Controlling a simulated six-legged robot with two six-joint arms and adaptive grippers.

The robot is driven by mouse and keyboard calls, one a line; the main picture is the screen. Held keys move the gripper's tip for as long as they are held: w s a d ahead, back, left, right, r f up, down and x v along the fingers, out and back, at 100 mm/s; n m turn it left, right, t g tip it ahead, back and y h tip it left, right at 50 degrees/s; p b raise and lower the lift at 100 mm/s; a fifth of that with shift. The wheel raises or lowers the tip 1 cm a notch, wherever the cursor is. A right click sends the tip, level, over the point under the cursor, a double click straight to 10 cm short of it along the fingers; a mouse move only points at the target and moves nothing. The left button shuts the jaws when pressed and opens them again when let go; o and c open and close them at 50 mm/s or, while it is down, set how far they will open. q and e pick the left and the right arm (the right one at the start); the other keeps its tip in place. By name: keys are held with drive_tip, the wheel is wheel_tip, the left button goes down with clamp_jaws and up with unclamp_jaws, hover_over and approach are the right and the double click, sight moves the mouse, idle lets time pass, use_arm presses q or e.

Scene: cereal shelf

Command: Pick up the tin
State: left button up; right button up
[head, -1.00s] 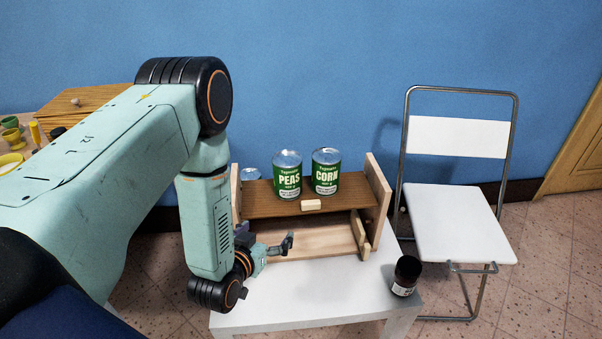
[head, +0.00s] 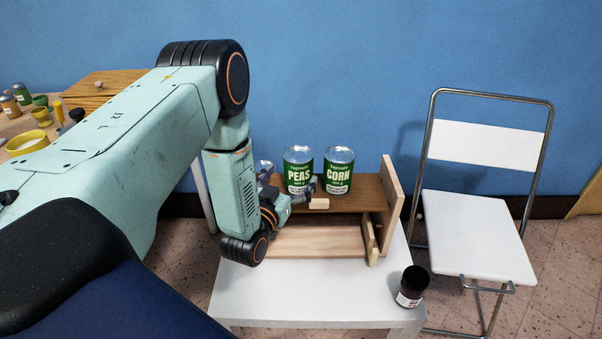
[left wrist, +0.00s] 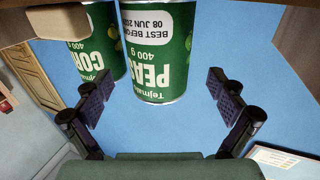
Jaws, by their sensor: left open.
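A green PEAS tin (head: 297,172) with a silver lid stands upright on the brown upper board of the small wooden shelf (head: 391,202). A matching CORN tin (head: 338,172) stands just right of it. My left gripper (head: 296,189) is at the front of the PEAS tin, its lower part partly covering the tin's foot. In the left wrist view, which is upside down, the open fingers (left wrist: 160,82) lie on either side of the PEAS tin (left wrist: 158,50), with gaps on both sides. The CORN tin (left wrist: 105,42) is partly behind the left-hand finger. The right gripper is not in view.
Another silver-topped tin (head: 265,166) is mostly hidden behind my left arm. A dark jar (head: 412,287) stands on the white table (head: 310,305) at the right front. A white folding chair (head: 475,235) is to the right. Cups and jars stand at far left.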

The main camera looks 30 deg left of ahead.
use_arm(q)
drive_tip(key=w, duration=0.2)
drive_tip(key=w+a+b, duration=0.1)
drive_tip(key=w, duration=0.1)
drive_tip(key=shift+f, duration=0.1)
drive_tip(key=shift+w+d, duration=0.15)
drive_tip(key=shift+w, duration=0.05)
drive_tip(key=shift+c, duration=1.4)
drive_tip(key=c, duration=1.4)
wheel_tip(320, 180, up, 10)
drive_tip(key=p, duration=0.3)
drive_tip(key=shift+p, duration=0.4)
drive_tip(key=s+d+m+h, duration=0.2)
drive_tip(key=s+d+h, duration=0.2)
drive_tip(key=s+d, duration=0.1)
drive_tip(key=s+d+m+g+h, duration=0.1)
drive_tip(key=s+d+m+h, duration=0.2)
drive_tip(key=s+d, duration=0.3)
drive_tip(key=s+d+m+g+h, duration=0.1)
drive_tip(key=s+d+m+h, duration=0.1)
drive_tip(key=s+d+h, duration=0.3)
drive_tip(key=shift+s+d+m, duration=0.2)
drive_tip(key=shift+s+d, duration=0.15)
drive_tip(key=shift+d, duration=0.25)
drive_tip(key=shift+s+d+m, duration=0.2)
drive_tip(key=shift+s+d, duration=0.1)
drive_tip(key=shift+d, duration=0.25)
